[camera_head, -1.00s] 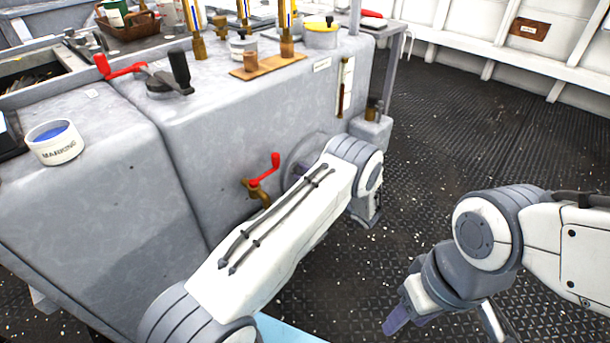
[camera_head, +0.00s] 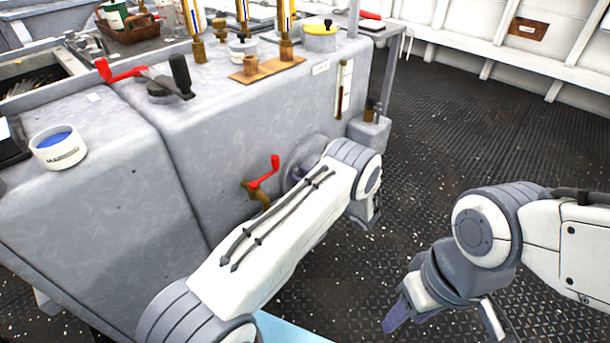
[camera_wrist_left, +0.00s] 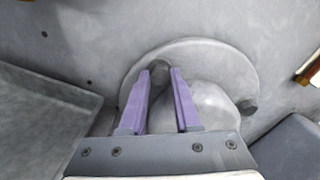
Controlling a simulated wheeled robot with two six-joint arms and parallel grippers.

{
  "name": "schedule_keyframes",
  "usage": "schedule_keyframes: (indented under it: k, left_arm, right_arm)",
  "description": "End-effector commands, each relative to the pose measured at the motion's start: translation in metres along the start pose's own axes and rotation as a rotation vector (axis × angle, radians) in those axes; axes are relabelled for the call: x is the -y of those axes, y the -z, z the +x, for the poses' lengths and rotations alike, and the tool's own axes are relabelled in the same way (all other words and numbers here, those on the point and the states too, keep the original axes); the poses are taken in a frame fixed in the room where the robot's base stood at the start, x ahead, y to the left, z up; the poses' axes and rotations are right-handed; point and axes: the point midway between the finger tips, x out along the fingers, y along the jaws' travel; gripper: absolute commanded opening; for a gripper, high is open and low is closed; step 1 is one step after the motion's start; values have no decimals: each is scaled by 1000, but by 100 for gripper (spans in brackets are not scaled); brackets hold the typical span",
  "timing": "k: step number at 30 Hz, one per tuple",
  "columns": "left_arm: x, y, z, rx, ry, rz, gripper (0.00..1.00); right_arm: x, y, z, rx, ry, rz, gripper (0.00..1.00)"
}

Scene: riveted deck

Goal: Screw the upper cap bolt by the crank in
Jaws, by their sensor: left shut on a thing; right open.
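A round grey cap (camera_head: 306,148) sits on the side of the grey machine block, largely hidden by my left arm. In the left wrist view the cap (camera_wrist_left: 215,58) shows two dark bolts on its rim. The bolt (camera_wrist_left: 158,67) in my left gripper (camera_wrist_left: 161,76) is between the purple fingertips, which are shut on it. The other bolt (camera_wrist_left: 247,106) is free, to the right. I cannot tell how deep the held bolt sits. My right gripper (camera_head: 446,322) is open and empty above the deck.
A small brass valve with a red handle (camera_head: 265,172) juts from the block, left of the cap and close to my left arm. A white marking pot (camera_head: 60,155) stands on the block top. The dark deck (camera_head: 450,130) is clear at the right.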

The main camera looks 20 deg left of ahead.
Motion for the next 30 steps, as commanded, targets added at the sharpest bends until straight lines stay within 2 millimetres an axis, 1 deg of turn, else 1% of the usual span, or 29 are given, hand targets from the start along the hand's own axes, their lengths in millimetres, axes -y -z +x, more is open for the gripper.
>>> schedule_keyframes:
  k: [1,6,11,26,27,29,30]
  left_arm:
    - [-2,-1,3,3,-8,29,0]
    - [-3,-1,3,3,-9,115,0]
    - [-4,-1,3,3,-10,165,0]
    - [-5,0,3,4,-13,188,0]
    - [-5,0,3,4,-13,188,38]
    - [-5,0,3,4,-13,188,61]
    - [-4,0,3,3,-11,188,61]
  right_arm:
    - [0,0,-2,0,0,0,50]
    - [0,0,-3,0,0,0,50]
    - [0,0,-4,0,0,0,50]
    - [0,0,-4,0,0,0,50]
    - [0,0,-4,0,0,0,50]
    - [0,0,-4,0,0,0,50]
    - [0,0,-4,0,0,0,50]
